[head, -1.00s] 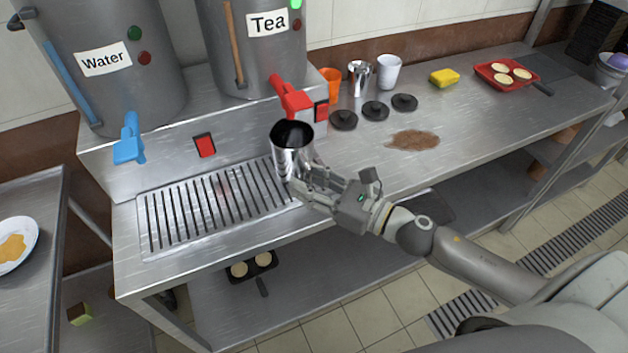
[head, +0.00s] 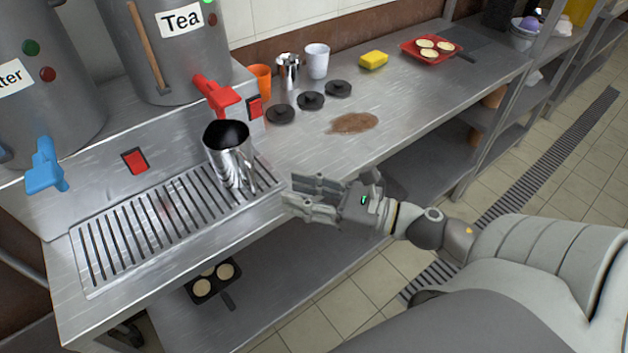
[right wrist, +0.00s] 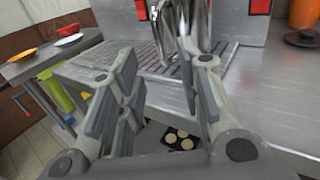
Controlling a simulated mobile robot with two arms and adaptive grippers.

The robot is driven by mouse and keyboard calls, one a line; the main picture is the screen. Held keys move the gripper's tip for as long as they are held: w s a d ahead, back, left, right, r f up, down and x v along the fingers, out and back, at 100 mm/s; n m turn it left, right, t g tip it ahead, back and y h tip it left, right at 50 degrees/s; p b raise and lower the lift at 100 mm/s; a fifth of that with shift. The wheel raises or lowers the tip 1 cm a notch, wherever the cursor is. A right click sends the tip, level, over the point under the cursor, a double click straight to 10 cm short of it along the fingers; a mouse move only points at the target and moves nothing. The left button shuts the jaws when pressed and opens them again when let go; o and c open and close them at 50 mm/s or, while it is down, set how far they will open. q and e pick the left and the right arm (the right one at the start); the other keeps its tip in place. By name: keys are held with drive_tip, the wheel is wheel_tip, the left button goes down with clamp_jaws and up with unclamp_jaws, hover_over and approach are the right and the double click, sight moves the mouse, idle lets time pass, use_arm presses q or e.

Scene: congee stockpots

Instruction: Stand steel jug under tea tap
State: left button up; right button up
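The steel jug (head: 226,166) stands upright on the right end of the slotted drip tray (head: 118,267), below and slightly in front of the red tea tap (head: 216,97). Its inside looks dark, and I cannot tell what it holds. Its handle faces my right gripper (head: 290,198). That gripper is open and empty, a little to the right of the jug and apart from it. In the right wrist view the jug (right wrist: 182,28) shows beyond the spread fingers of the gripper (right wrist: 160,70). My left gripper is not in view.
The tea urn (head: 160,60) stands behind the jug, and a blue water tap (head: 45,168) is at left. An orange cup (head: 260,78), a small steel jug (head: 288,70), a white cup (head: 317,60) and black lids (head: 310,101) stand to the right. The counter's front is clear.

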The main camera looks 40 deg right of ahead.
drive_tip(key=shift+v, duration=1.15)
